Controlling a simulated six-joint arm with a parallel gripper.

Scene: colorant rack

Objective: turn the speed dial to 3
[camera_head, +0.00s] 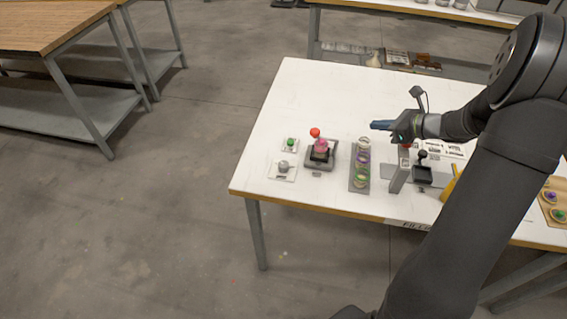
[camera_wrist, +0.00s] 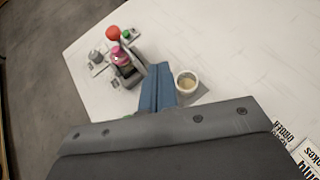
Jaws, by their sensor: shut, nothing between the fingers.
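The speed dial (camera_head: 283,165) is a small grey knob on a white square plate near the front left of the white table. It also shows in the wrist view (camera_wrist: 95,55) at the upper left. Its pointer and markings are too small to read. My gripper (camera_head: 374,125) is shut and empty, with blue fingers. It is above the table, to the right of the dial and well apart from it. In the wrist view the shut blue fingers (camera_wrist: 158,70) point toward the table's far part.
A grey device (camera_head: 320,158) with a pink bottle and red ball top stands between dial and gripper. A green button (camera_head: 291,142) sits behind the dial. A grey rack (camera_head: 359,184) holds several small cups. The table (camera_head: 300,90) is clear at the back left.

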